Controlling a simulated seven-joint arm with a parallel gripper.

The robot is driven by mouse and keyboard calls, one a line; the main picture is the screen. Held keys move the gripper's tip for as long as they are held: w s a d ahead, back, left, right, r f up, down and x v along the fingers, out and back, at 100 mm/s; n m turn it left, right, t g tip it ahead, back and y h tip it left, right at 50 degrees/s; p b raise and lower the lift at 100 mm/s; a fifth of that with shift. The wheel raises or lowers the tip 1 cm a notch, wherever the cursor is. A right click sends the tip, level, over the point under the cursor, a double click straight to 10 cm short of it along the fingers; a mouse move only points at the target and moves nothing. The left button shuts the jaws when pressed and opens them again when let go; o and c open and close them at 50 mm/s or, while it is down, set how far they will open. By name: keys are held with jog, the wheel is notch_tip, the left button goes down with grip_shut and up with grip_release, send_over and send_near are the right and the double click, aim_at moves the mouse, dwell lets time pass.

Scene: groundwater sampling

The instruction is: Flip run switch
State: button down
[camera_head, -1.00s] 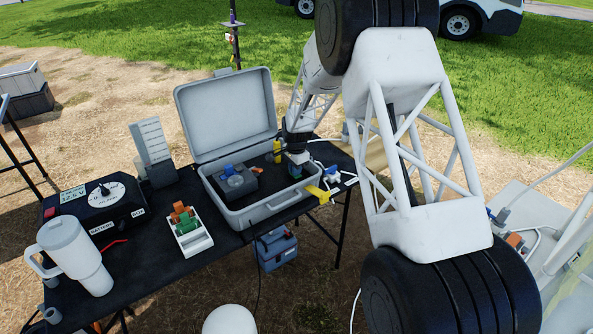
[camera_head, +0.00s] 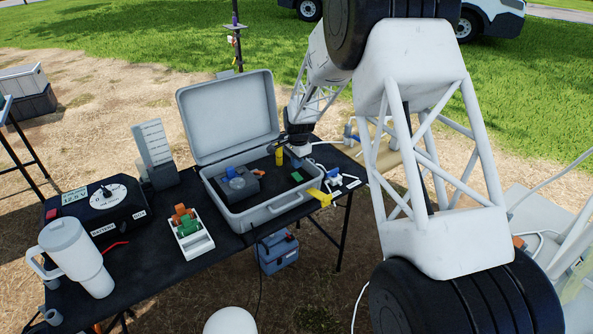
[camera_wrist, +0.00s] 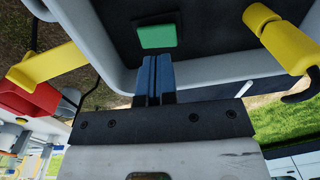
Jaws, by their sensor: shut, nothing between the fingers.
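A small green rectangular piece (camera_head: 297,176), probably the run switch, sits on the dark panel inside the open grey case (camera_head: 262,218). It also shows in the wrist view (camera_wrist: 157,36), in the upper middle. I cannot read any label on it or tell which way it is set. My gripper (camera_wrist: 154,60) has blue fingers, closed together and empty. In the wrist view their tips lie just below the green piece in the picture, with a small gap of dark panel between. In the head view my wrist is above the case's back right corner, and the fingers are hard to make out.
A yellow cylinder (camera_head: 279,156) stands in the case; the wrist view shows a yellow part (camera_wrist: 284,38) at right. A yellow clip (camera_head: 319,197) is at the case's front right rim.

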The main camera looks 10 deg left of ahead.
aim_at(298, 177)
notch_tip(298, 177, up, 9)
jog(key=shift+d+r, duration=0.15)
jog(key=shift+d, duration=0.05)
dwell(0.4)
jog(key=shift+s+r, duration=0.1)
jog(key=s+d+r+n+t, duration=0.1)
jog(key=s+d+r+n, duration=0.1)
jog(key=s+d+r, duration=0.85)
jog(key=s+d+r+n, duration=0.2)
jog(key=s+d+r, duration=0.6)
jog(key=s+d, duration=0.4)
jog(key=s+d+n, duration=0.2)
jog(key=s+d, duration=0.3)
jog(key=s, duration=1.1)
jog(key=s+d+n+t, duration=0.1)
jog(key=s+d, duration=0.5)
jog(key=s, duration=1)
jog(key=shift+s+d+f+n+h, duration=0.2)
jog(key=shift+s+f+n+h, duration=0.15)
jog(key=shift+n, duration=0.55)
